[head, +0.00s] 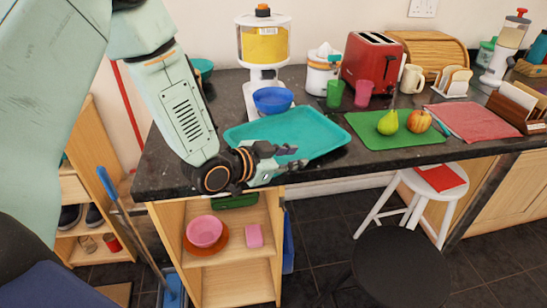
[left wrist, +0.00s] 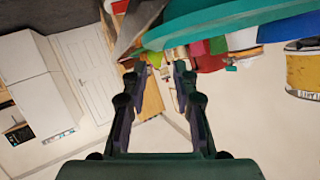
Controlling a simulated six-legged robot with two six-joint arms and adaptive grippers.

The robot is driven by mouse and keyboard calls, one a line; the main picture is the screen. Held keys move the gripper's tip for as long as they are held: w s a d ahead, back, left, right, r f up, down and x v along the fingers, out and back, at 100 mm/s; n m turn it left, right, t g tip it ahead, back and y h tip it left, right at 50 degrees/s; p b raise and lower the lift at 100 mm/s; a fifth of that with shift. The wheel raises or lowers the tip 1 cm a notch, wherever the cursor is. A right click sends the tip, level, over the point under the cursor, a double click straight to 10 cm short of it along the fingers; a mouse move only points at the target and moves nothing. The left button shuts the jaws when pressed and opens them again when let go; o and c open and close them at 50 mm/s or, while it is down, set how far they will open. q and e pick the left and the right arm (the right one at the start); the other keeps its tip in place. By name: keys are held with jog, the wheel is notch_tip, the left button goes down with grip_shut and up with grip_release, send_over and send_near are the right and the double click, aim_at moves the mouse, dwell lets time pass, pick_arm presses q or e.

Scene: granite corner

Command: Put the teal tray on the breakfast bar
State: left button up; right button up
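The teal tray (head: 310,128) lies flat and empty on the dark granite counter (head: 170,165), close to its front edge. My left gripper (head: 295,156) is at the tray's near edge, with its fingers pointing right. In the left wrist view the gripper (left wrist: 160,68) has its two fingers apart with nothing held between them. The tray (left wrist: 215,22) crosses the top of that view, beyond and beside the fingertips. Whether a finger touches the tray cannot be told. My right gripper is not in view.
A blue bowl (head: 272,100) stands under a cereal dispenser (head: 263,45) behind the tray. A green mat (head: 370,135) with a pear (head: 388,123) and an apple (head: 418,121) lies close on the right. Below are open shelves (head: 235,275) and a white stool (head: 408,205).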

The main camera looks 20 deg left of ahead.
pick_arm(q)
jog(key=p+v, duration=0.2)
jog(key=v, duration=0.5)
jog(key=shift+s+a, duration=0.15)
jog(key=shift+a, duration=0.1)
jog(key=s+d+f+n+g+y, duration=0.1)
jog(key=s+f+n+g+y, duration=0.4)
jog(key=s+f, duration=1.2)
jog(key=s+a+f+n+g+y, duration=0.1)
jog(key=s+f+n+g, duration=0.3)
jog(key=s, duration=0.9)
notch_tip(320, 180, down, 3)
jog(key=a+g, duration=0.1)
jog(key=g, duration=0.2)
jog(key=shift+s, duration=0.35)
jog(key=shift+r, duration=0.15)
